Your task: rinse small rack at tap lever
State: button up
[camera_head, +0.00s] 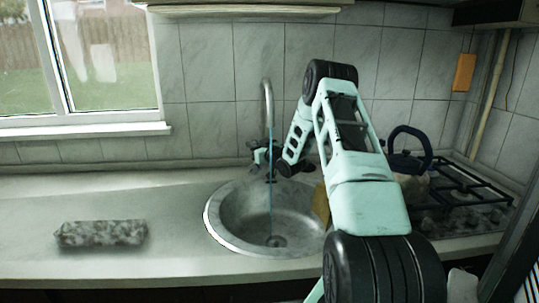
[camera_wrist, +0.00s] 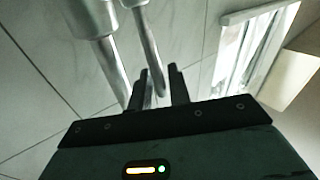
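The tap (camera_head: 268,105) rises behind the sink, its spout curving over the basin (camera_head: 235,220). A thin bluish stream runs from the spout to the drain. My gripper (camera_head: 264,158) is at the foot of the tap, partly hidden by my own wrist. In the wrist view my gripper (camera_wrist: 160,70) has its two dark fingers apart, with a slim metal rod (camera_wrist: 148,45) of the tap running down between or just behind them. Contact with the rod cannot be told. The lever is not clearly distinguishable. I cannot make out a small rack in either view.
A grey speckled bundle (camera_head: 102,233) lies on the left counter (camera_head: 150,265). A yellow item (camera_head: 320,205) is at the sink's right side, partly behind my arm. A dark-handled kettle (camera_head: 408,158) and a gas hob (camera_head: 465,195) are at right. The window (camera_head: 105,55) is at left.

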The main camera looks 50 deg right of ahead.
jog(key=b+v, duration=0.3)
jog(key=v, duration=1.2)
jog(key=shift+s, duration=0.35)
jog(key=shift+f, duration=0.15)
